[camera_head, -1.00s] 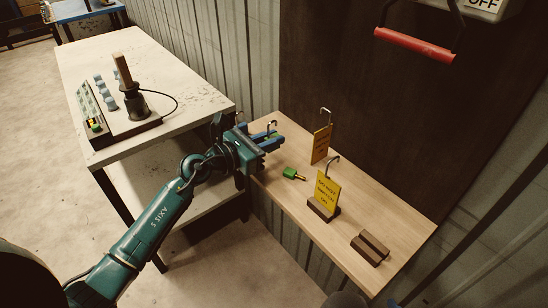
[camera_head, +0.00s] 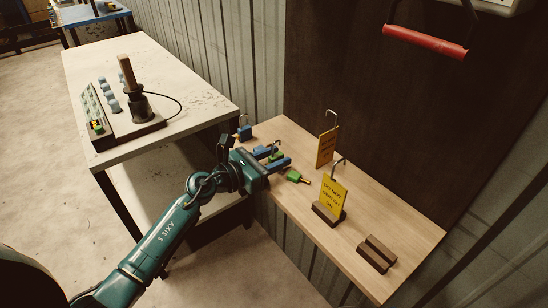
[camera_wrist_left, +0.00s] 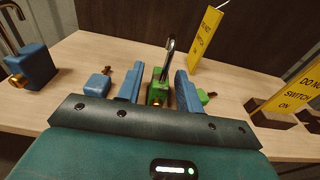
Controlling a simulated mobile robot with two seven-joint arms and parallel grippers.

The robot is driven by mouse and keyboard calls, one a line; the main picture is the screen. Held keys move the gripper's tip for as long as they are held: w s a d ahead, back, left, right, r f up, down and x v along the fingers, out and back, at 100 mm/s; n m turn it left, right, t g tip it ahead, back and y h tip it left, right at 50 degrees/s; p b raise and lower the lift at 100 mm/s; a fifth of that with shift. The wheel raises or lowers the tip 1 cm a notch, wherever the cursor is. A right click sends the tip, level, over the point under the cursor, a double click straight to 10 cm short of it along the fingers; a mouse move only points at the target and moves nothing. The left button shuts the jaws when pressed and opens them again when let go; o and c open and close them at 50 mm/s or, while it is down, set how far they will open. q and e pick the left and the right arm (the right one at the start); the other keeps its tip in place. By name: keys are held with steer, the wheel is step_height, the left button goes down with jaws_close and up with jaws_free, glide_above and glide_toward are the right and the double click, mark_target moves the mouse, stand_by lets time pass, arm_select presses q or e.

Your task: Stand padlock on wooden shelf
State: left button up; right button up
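A green padlock (camera_head: 275,157) stands with its silver shackle up between the blue fingers of my left gripper (camera_head: 272,158), low over the wooden shelf (camera_head: 345,240) at its left end. In the left wrist view the green padlock (camera_wrist_left: 158,88) shows upright, with a small gap to the finger on each side, so the left gripper (camera_wrist_left: 158,85) looks open around it. The padlock's base is hidden by the gripper, so its contact with the shelf is not clear. My right gripper is not in view.
A blue padlock (camera_head: 245,132) stands at the shelf's far left corner. A green-headed key (camera_head: 297,177) lies right of the gripper; a blue-headed key (camera_wrist_left: 97,85) lies left. Yellow tags (camera_head: 332,197) and a wooden block (camera_head: 376,254) occupy the right. The front edge is close.

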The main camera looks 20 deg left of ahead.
arm_select(q)
steer(key=shift+r, duration=0.25)
steer(key=f+b+v, duration=0.1)
steer(key=v, duration=1)
steer(key=s+d+f+m+g+y+p, duration=0.1)
steer(key=s+f+m, duration=0.3)
steer(key=m, duration=0.6)
steer(key=s+d+f+m+y+p, duration=0.2)
steer(key=s+d+f+m+y, duration=0.1)
steer(key=s+m, duration=0.5)
steer(key=s+d+f+m+g+y+p, duration=0.1)
steer(key=s+f+m, duration=0.5)
steer(key=m, duration=0.7)
steer(key=shift+s+d+g+y+p, duration=0.3)
steer(key=shift+d+y+p, duration=0.45)
steer(key=shift+d+y, duration=0.25)
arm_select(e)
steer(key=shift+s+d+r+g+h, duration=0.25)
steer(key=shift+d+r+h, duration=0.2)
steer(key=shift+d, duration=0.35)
